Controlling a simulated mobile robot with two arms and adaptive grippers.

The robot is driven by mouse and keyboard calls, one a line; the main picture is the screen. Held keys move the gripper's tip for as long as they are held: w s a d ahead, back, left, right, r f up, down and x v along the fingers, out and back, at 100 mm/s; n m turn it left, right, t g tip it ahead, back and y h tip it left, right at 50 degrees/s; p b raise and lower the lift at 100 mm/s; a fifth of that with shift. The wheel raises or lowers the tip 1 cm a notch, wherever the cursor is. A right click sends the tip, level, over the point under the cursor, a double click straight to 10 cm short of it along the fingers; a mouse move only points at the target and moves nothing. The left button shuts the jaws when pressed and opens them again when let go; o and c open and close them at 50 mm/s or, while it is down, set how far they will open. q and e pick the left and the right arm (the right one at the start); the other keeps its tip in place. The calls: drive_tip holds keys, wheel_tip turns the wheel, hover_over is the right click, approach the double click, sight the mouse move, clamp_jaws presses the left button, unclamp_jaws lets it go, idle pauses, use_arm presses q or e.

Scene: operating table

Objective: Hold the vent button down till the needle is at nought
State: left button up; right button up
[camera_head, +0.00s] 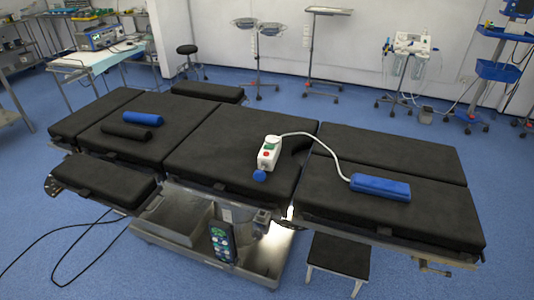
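A small white device (268,153) lies on the middle section of the black operating table (222,140). It has a round greenish dial (272,141) at its far end and a red button (266,154) on its face. I take the red button for the vent button. A blue knob or bulb (260,175) is at its near end. The needle is too small to read. A pale hose (325,146) runs from the device to a blue pad (380,187) on the right section. Neither gripper is in view.
A blue roll (143,118) and a black roll (126,131) lie on the left section. A black step stool (339,254) stands on the floor in front. A hand control (222,243) hangs on the table's near side. The tabletop around the device is clear.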

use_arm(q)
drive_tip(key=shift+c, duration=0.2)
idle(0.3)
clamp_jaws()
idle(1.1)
